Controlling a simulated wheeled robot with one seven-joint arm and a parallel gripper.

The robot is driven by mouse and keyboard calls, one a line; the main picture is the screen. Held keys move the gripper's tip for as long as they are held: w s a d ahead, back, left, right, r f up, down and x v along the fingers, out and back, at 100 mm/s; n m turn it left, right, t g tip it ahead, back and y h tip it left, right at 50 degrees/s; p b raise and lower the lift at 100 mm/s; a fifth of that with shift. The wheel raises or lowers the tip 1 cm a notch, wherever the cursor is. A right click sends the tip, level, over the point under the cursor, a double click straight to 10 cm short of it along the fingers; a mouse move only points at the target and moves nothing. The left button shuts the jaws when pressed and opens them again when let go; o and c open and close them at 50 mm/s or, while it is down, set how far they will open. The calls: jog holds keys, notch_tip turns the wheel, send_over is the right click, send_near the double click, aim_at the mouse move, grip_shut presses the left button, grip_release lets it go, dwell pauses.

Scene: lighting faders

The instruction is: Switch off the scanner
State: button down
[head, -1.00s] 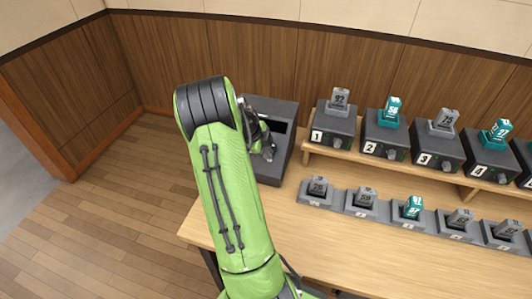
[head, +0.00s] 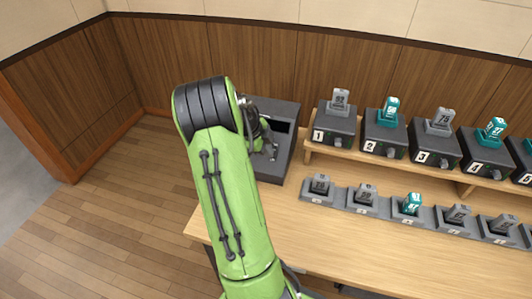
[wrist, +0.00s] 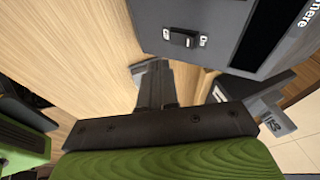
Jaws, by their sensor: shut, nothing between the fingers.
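The scanner (head: 284,111) is a dark grey box with a dark slot in its top, at the left end of the table. In the wrist view its grey casing (wrist: 225,22) fills the upper right, with part of the word "here" by the slot. A small black switch (wrist: 182,38) sits on its side between small white markings; the right one looks like "On". I cannot tell which way it is tipped. My gripper (wrist: 152,68) is shut and empty, with its tips just below and left of the switch, apart from it in the picture. In the head view my arm partly hides the scanner.
Numbered dark boxes (head: 334,127) with grey or teal tags stand on a raised shelf right of the scanner. A row of grey holders (head: 362,202) with tags lies in front. The table's front left (head: 300,235) is bare. A box with a grey tag (wrist: 276,121) is close right of my gripper.

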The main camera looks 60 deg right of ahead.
jog(key=a+p+v, duration=0.1)
jog(key=v, duration=0.8)
jog(key=shift+a+r, duration=0.2)
jog(key=w+a+r+n+t+y+p, duration=0.1)
jog(key=w+a+r+n+t, duration=0.15)
jog(key=a+r+n, duration=0.4)
jog(key=w+a+r+n+t+p, duration=0.1)
jog(key=a+r+n+t, duration=0.2)
jog(key=a+n, duration=0.7)
jog(key=s+a+n+t+y, duration=0.1)
jog(key=s+a+n, duration=0.2)
jog(key=a+n, duration=0.2)
jog(key=s+a+r+n+t+y, duration=0.1)
jog(key=s+a+n, duration=0.2)
jog(key=a+n, duration=0.3)
jog(key=s+a+n+t+y, duration=0.1)
jog(key=s+a+n, duration=0.2)
jog(key=a+n, duration=0.3)
jog(key=a, duration=0.3)
jog(key=shift+r+p, duration=0.25)
jog(key=shift+p, duration=0.1)
